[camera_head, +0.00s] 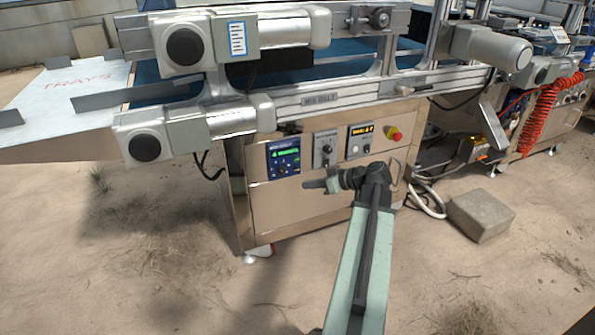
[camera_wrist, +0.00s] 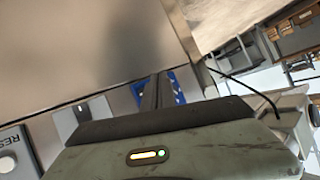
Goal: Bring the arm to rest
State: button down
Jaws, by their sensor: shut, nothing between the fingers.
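My arm (camera_head: 362,255) reaches forward from the bottom of the head view and bends at a dark joint in front of the machine's control panel. My gripper (camera_head: 308,184) points left there, in front of the steel cabinet. In the wrist view my gripper (camera_wrist: 158,90) shows as dark fingers close together, shut and empty. Part of a blue panel shows behind the fingers. I cannot tell from the pictures whether the fingers touch the cabinet.
A stone block (camera_head: 480,215) lies on the ground at right. A tray table (camera_head: 60,95) stands at left. Sandy ground at lower left is open.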

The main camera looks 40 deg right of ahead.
dwell(0.5)
jog(key=w+a+f+g+y+p, duration=0.1)
jog(key=w+a+g+p, duration=0.25)
jog(key=a, duration=0.85)
jog(key=w+a+f+g+y+p, duration=0.1)
jog(key=w+a+f+g+p, duration=0.3)
jog(key=a, duration=0.7)
jog(key=s+a+r+g+h+p, duration=0.1)
jog(key=a+r+g+h+p, duration=0.1)
jog(key=a, duration=0.9)
jog(key=s+a+r+g+h+p, duration=0.1)
jog(key=a+g+h, duration=0.15)
jog(key=a, duration=0.85)
notch_tip(320, 180, up, 38)
jog(key=p, duration=3.8)
jog(key=shift+a+r+h, duration=0.15)
jog(key=shift+a+h, duration=0.25)
jog(key=shift+h, duration=0.05)
